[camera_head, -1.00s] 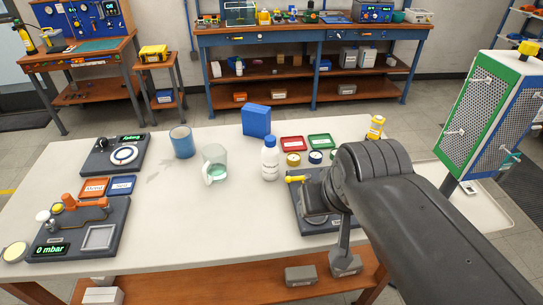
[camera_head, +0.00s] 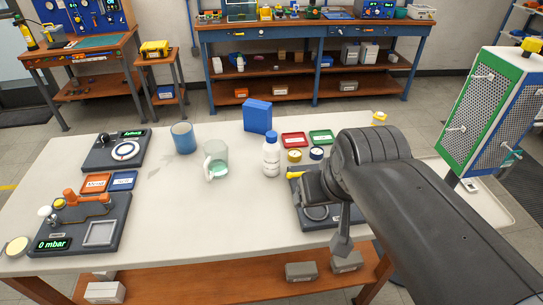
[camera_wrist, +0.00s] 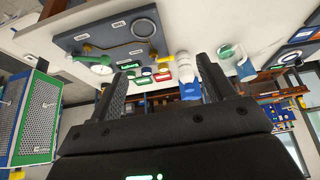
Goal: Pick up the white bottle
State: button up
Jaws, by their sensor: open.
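The white bottle (camera_head: 271,158) with a blue cap stands upright on the white tabletop, near the middle in the head view. It is left of my arm. In the wrist view, which is upside down, the bottle (camera_wrist: 184,70) shows between the fingers, closer to the right one, with its cap downward in the picture. My gripper (camera_wrist: 162,68) is open and nothing is held. The bottle appears beyond the fingertips; its exact distance is unclear. In the head view my arm hides most or all of the gripper.
A glass beaker (camera_head: 216,160) and a blue cup (camera_head: 183,137) stand left of the bottle. A blue box (camera_head: 257,116) stands behind it. Red (camera_head: 294,139) and green (camera_head: 321,136) trays lie to its right. A dark regulator panel (camera_head: 312,213) lies beside my arm. The front-middle tabletop is clear.

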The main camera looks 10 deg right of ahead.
jog(key=w+r+n+g, duration=0.2)
jog(key=w+r, duration=0.1)
jog(key=w, duration=0.6)
jog(key=n+g, duration=0.3)
jog(key=n, duration=0.3)
send_over(272, 148)
jog(key=w, duration=0.1)
jog(key=f, duration=0.7)
jog(key=shift+w+d+f, duration=0.1)
jog(key=shift+w+f, duration=0.1)
jog(key=shift+f, duration=0.1)
jog(key=shift+w+f+g, duration=0.25)
jog(key=shift+g, duration=0.05)
jog(key=shift+w+f, duration=0.1)
jog(key=shift+f, duration=0.2)
notch_tip(272, 148, down, 10)
jog(key=shift+f, duration=0.15)
